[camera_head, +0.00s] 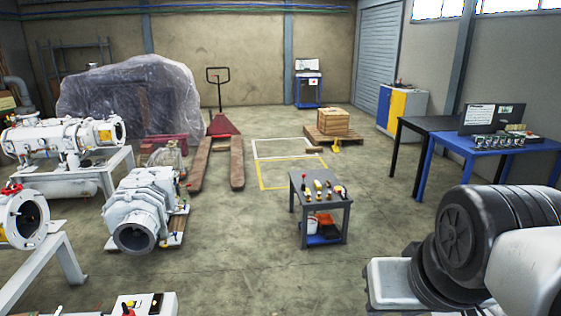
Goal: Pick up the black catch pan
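I cannot make out a black catch pan anywhere in the camera_head view. My gripper is not in view. Only large white and black parts of my own arm fill the lower right corner, and they hide the floor behind them. A small dark grey table (319,201) stands in the middle, with several small yellow, red and dark items on its top. On its lower shelf are an orange-red container and something blue, partly hidden by the legs.
A red pallet jack (222,125), a wooden crate (333,122) on a pallet and a wrapped bulk (130,95) stand farther back. A blue table (450,144) is at right. Floor around the small table is clear.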

